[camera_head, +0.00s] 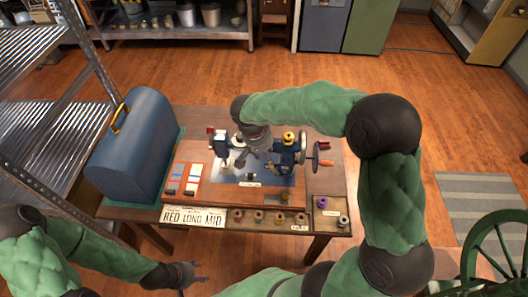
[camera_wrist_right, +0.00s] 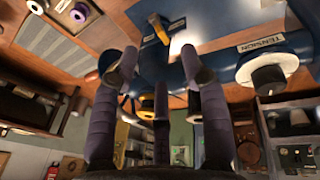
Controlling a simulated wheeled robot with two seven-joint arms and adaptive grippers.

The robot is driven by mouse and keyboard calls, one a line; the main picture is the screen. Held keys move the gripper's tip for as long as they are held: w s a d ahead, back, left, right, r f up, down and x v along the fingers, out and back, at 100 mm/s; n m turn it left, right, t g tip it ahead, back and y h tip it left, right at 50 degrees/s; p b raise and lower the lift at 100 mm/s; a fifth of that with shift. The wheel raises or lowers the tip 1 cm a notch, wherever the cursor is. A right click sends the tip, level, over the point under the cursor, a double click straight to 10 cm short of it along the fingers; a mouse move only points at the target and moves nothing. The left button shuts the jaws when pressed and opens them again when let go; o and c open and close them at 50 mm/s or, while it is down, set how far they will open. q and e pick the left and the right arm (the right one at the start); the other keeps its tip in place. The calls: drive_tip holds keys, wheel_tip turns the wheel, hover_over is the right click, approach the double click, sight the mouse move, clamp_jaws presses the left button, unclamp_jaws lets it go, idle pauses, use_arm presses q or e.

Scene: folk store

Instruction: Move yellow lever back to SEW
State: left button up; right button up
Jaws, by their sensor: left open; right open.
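The blue sewing machine (camera_head: 287,152) stands on the wooden table, partly hidden behind my right gripper (camera_head: 254,160). A second yellow piece (camera_wrist_right: 146,106) shows farther back between the fingers. My left gripper (camera_head: 190,273) is open and empty in front of the table, low in the head view.
A blue case (camera_head: 135,150) stands at the table's left. A TENSION label (camera_wrist_right: 275,42) shows near a white dial.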

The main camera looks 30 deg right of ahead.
sight(273, 169)
drive_tip(key=shift+b+x, duration=2)
drive_tip(key=shift+x, duration=1.6)
drive_tip(key=shift+r, duration=0.1)
drive_tip(key=shift+f+b, duration=0.3)
drive_tip(key=shift+f, duration=0.05)
drive_tip(key=shift+d, duration=0.15)
drive_tip(key=shift+s+d+r, duration=0.15)
drive_tip(key=shift+s+d, duration=0.1)
drive_tip(key=shift+d, duration=0.15)
drive_tip(key=shift+d, duration=0.1)
